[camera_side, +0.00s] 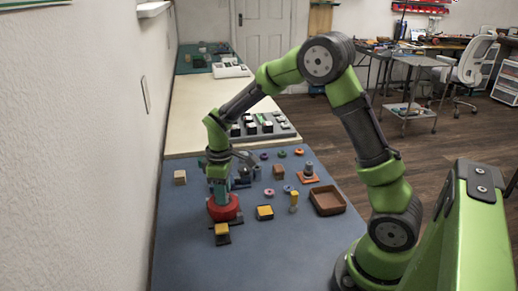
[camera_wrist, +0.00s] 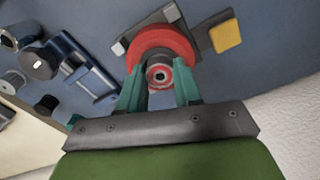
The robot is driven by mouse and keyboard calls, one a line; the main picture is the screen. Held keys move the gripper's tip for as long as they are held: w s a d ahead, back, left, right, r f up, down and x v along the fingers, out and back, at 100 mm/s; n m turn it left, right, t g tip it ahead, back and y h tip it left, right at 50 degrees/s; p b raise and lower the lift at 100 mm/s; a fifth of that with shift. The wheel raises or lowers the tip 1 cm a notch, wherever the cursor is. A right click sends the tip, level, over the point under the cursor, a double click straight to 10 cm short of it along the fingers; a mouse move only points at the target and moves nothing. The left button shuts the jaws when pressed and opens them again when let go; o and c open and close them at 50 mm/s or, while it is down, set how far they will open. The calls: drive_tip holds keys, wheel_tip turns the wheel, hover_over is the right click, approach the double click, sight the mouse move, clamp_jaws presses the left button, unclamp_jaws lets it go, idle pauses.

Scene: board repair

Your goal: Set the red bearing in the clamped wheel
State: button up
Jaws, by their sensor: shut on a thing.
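The large red wheel (camera_side: 224,208) stands near the left side of the blue bench, with dark grey clamp parts around it. In the wrist view the wheel (camera_wrist: 158,37) lies just beyond my fingertips, between grey clamp pieces (camera_wrist: 162,14). The red bearing (camera_wrist: 153,78), a small ring with a grey centre, sits between the teal fingers of my gripper (camera_wrist: 160,88), which is shut on it. The bearing overlaps the wheel's near edge in that view. I cannot tell whether they touch. In the side view my gripper (camera_side: 219,192) is right over the wheel and hides the bearing.
A yellow block (camera_wrist: 226,36) is beside the clamp. A blue fixture (camera_wrist: 88,72) stands to the left in the wrist view. The bench front is clear.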

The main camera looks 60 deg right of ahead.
drive_tip(key=shift+f, duration=0.3)
drive_tip(key=o, duration=0.7)
drive_tip(key=shift+o, duration=0.2)
drive_tip(key=shift+r, duration=0.1)
wheel_tip(320, 180, up, 11)
idle(0.4)
drive_tip(key=shift+w, duration=0.1)
drive_tip(key=s+a+r+m+t+y, duration=0.1)
drive_tip(key=s+a+r+m+t, duration=0.1)
drive_tip(key=s, duration=0.7)
drive_tip(key=s+a+r+m+t+y, duration=0.1)
drive_tip(key=s+a+r+m+t, duration=0.2)
drive_tip(key=s, duration=0.6)
wheel_tip(320, 180, up, 3)
drive_tip(key=m+t, duration=0.2)
drive_tip(key=m, duration=0.1)
drive_tip(key=shift+s+f+m, duration=0.2)
drive_tip(key=shift+s+m, duration=0.05)
drive_tip(key=shift+m, duration=0.15)
